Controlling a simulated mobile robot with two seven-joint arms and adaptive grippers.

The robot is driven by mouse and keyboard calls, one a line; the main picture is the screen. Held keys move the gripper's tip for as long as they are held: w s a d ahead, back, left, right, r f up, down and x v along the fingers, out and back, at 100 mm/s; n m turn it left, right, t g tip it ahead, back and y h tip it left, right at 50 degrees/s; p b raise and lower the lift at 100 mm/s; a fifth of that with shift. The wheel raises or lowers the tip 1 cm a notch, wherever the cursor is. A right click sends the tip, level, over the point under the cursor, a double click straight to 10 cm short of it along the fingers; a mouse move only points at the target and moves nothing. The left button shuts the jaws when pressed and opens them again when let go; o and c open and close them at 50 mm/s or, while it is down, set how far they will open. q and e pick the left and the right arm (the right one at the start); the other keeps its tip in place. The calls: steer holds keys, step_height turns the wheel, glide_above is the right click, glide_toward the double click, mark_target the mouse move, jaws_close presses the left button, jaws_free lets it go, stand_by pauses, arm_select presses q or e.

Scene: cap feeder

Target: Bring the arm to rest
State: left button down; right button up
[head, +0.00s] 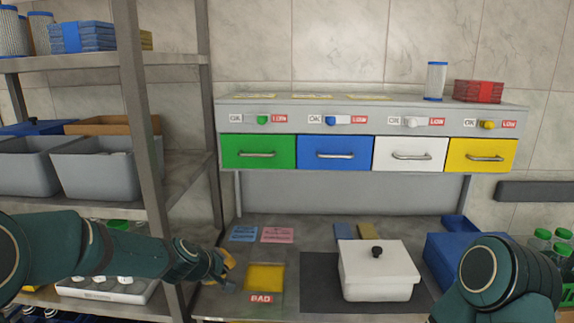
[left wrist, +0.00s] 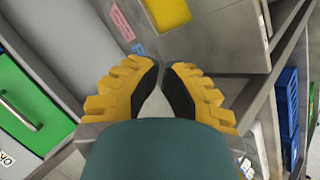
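My left arm (head: 120,250) reaches in from the left, across the front of the metal shelf. Its gripper (head: 228,268) is by the left end of the workbench, just left of the yellow BAD tray (head: 264,276). In the left wrist view, the yellow fingers with black pads (left wrist: 163,70) stand a little apart with nothing between them. My right arm (head: 505,283) shows at the lower right, in front of the blue bin; its gripper is out of view.
A white lidded box (head: 376,275) stands on a dark mat (head: 318,285). Green, blue, white and yellow drawers (head: 258,152) hang above the bench. The shelf post (head: 143,120) stands close to my left arm. Green-capped bottles (head: 541,240) are at far right.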

arm_select(q)
steer(key=s+d+f+m+g, duration=0.25)
steer(key=s+f, duration=0.35)
steer(key=f, duration=0.6)
steer(key=s+d+f+m+g, duration=0.2)
steer(key=s+f, duration=0.5)
steer(key=s, duration=0.5)
steer(key=s+d+f+m+g, duration=0.1)
steer(key=s+f+m+g, duration=0.1)
steer(key=s+f, duration=0.6)
steer(key=s+g, duration=0.1)
steer(key=s, duration=0.3)
steer(key=shift+d, duration=0.4)
